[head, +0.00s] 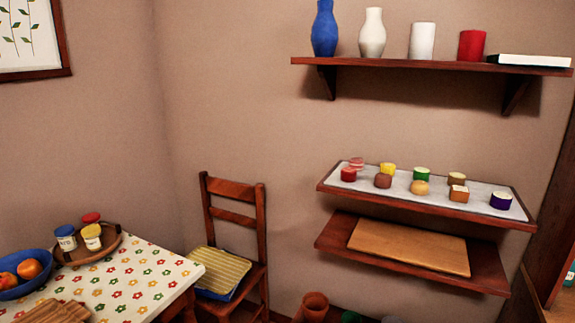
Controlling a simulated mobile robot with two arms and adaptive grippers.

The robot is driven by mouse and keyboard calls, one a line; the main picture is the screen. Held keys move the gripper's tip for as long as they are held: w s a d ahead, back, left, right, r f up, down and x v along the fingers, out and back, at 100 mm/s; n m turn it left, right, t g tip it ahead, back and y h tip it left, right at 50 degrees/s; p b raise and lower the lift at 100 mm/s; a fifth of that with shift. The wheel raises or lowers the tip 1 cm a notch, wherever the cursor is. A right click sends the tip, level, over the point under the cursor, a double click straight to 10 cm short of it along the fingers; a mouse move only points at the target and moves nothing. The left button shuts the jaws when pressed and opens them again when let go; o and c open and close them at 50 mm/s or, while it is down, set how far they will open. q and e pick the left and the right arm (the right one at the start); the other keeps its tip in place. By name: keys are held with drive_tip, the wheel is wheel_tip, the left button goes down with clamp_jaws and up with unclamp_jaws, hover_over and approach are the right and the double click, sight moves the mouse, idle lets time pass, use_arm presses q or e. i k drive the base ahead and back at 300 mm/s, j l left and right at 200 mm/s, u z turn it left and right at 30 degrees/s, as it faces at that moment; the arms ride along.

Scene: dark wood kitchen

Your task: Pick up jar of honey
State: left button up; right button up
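Three small jars stand together in a round wooden tray (74,258) on the table at the lower left. One is a white jar with a yellow lid and yellow markings (92,237). One is a jar with a blue lid (65,238). One has a red lid (91,218) and is partly hidden behind the others. The labels are too small to read, so I cannot tell which one holds honey. Neither of my grippers shows in the head view.
The table (150,268) has a flowered cloth, a blue fruit bowl (20,285) and a wooden board (55,313). A chair (233,215) with a striped cushion (218,268) stands beside it. Wall shelves (430,63) hold vases, and a lower shelf (427,190) holds several small pots.

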sight(92, 235)
drive_tip(key=u, duration=1.25)
drive_tip(key=i+j+u, duration=0.1)
drive_tip(key=i, duration=0.05)
